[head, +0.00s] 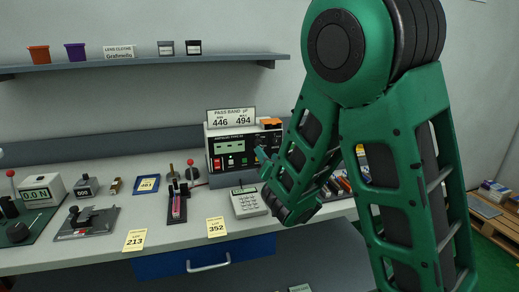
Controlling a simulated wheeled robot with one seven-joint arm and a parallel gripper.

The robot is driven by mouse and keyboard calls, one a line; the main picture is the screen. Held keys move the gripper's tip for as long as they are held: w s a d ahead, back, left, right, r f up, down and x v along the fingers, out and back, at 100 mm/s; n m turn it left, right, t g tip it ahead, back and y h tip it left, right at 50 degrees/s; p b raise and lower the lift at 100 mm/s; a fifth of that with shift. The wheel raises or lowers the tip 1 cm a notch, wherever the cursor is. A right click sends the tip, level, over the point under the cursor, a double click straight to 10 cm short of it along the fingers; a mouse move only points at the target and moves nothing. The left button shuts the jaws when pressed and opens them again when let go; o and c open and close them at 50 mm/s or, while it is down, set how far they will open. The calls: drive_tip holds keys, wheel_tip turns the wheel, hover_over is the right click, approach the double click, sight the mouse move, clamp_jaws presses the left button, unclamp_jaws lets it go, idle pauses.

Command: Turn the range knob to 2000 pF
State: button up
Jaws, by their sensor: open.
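The meter (230,147) stands at the back of the bench, with a black front panel and a lit green display too small to read here. Red, white and other small buttons sit below the display. My gripper (262,157) is open, in front of the right part of the panel, coming from the right. I cannot tell whether it touches the panel. The range knob cannot be made out; my gripper and arm cover part of the panel's right side. The knob's setting is not readable.
A sign reading pass band pF, 446 and 494 (231,117) stands on the meter. A fixture with a red-knobbed lever (189,173) stands left of the meter. Yellow cards (216,227) lie at the front edge. A shelf (140,63) runs above.

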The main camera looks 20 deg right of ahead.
sight(260, 144)
drive_tip(key=w, duration=0.8)
drive_tip(key=shift+w, duration=0.15)
drive_tip(key=shift+c, duration=0.3)
drive_tip(key=c, duration=1)
